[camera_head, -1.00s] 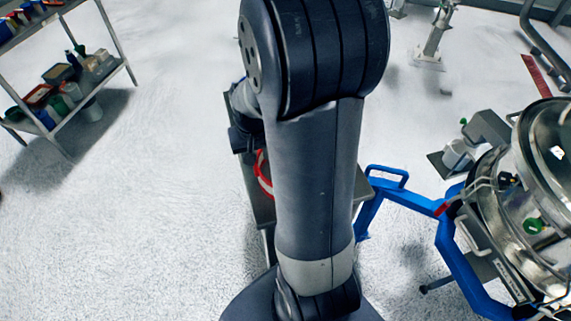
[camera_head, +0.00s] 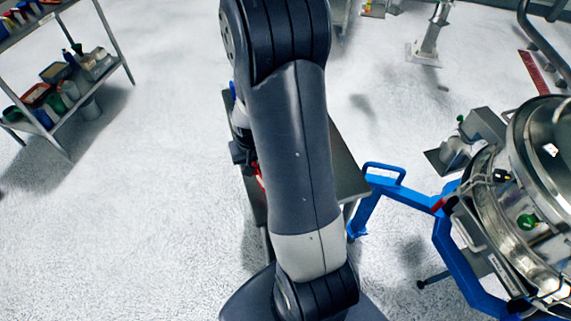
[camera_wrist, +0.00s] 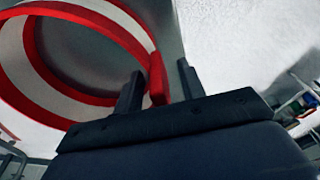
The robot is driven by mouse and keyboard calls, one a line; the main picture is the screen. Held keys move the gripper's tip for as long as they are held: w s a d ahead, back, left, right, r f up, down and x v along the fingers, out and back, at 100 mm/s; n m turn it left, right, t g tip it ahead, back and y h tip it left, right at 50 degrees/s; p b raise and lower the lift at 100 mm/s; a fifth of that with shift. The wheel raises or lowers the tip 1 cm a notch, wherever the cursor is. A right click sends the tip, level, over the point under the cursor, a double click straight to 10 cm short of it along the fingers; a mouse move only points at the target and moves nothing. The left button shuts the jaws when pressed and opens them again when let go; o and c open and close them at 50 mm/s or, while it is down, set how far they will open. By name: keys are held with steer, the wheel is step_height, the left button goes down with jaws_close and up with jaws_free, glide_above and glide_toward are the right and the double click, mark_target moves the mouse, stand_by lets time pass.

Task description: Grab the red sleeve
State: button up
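The red sleeve (camera_wrist: 148,24) is a large ring with red and white bands, filling the upper left of the wrist view. In the head view only a small red piece of it (camera_head: 259,176) shows beside my arm. My gripper (camera_wrist: 160,82) has its two dark fingers apart. A red tab on the sleeve's near right edge sits between the fingers, with a gap towards the right finger; contact with the left finger is unclear. My arm hides most of the sleeve and the gripper in the head view.
The sleeve is at a grey metal table (camera_head: 345,170), partly behind my arm. A blue frame (camera_head: 405,196) carries a shiny steel sifter (camera_head: 545,190) at the right. A shelf (camera_head: 118,52) with containers stands at the upper left. The left floor is clear.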

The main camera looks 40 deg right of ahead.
jaws_close()
steer(key=shift+r, duration=0.15)
stand_by(0.4)
